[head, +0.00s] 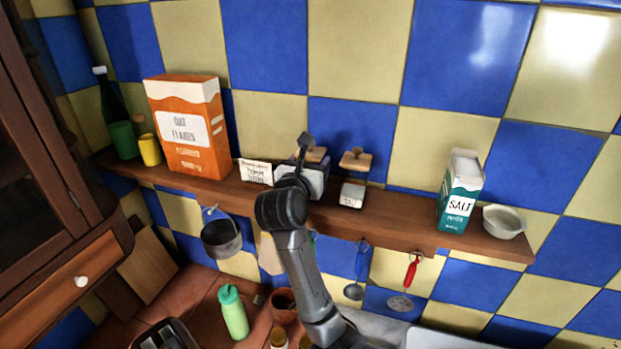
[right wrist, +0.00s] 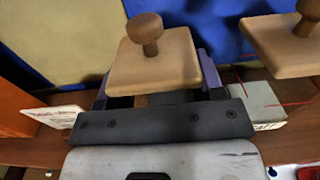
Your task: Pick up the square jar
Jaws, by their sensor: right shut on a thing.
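A square jar with a flat square wooden lid and round knob (right wrist: 152,62) stands on the wall shelf, mostly hidden behind my right gripper. In the head view its wooden lid (head: 316,155) shows just beside the gripper. My right gripper (head: 302,168) is shut on this jar, with a finger on either side below the lid in the right wrist view. A second, similar jar (head: 353,192) with a wooden lid stands just to the right; its lid (right wrist: 285,48) also shows in the right wrist view. My left gripper is not in view.
The wooden shelf (head: 400,215) also holds a small lettered card (head: 256,172), an orange flakes box (head: 187,125), a salt carton (head: 459,190) and a white bowl (head: 504,221). A pot (head: 221,238) and utensils hang below. The shelf is clear between the second jar and the salt.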

